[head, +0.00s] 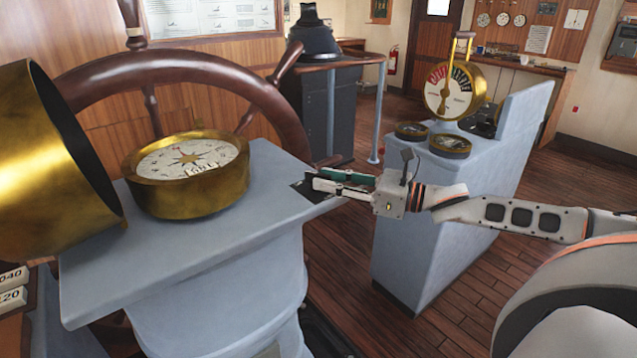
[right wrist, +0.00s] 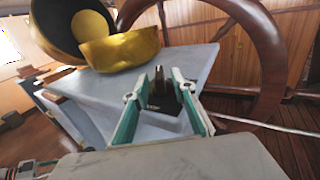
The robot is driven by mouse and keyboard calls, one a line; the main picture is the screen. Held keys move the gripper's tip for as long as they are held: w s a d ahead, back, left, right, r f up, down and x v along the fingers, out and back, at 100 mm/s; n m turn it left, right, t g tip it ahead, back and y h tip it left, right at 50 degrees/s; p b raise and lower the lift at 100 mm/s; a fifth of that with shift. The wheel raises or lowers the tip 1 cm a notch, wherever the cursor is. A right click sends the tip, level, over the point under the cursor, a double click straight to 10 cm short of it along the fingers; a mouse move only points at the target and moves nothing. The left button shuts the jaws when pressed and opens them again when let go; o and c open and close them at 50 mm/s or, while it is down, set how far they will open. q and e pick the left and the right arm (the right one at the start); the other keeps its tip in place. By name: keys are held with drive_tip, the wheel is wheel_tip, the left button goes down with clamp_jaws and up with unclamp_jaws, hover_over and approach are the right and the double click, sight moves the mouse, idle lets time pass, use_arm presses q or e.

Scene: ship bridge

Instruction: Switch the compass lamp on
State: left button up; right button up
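The compass (head: 193,165) is a round brass bowl with a white card, on a blue-grey pedestal top (head: 130,262). It also shows in the right wrist view (right wrist: 122,50). A dark switch plate (head: 308,188) lies at the top's right edge, partly hidden by my right gripper (head: 328,181). In the right wrist view a short upright lever (right wrist: 159,82) rises from the dark plate (right wrist: 165,103), between my open fingers. I cannot tell whether the fingers touch it, or which way it is set. No lit lamp is visible.
A large brass hood (head: 45,160) stands left of the compass. The wooden ship's wheel (head: 215,72) is close behind the pedestal. A blue-grey console (head: 425,225) with a brass engine telegraph (head: 455,90) stands at the right. Wood floor shows between them.

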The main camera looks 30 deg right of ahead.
drive_tip(key=shift+b+x, duration=0.55)
drive_tip(key=shift+x, duration=0.7)
drive_tip(key=shift+w, duration=0.1)
clamp_jaws()
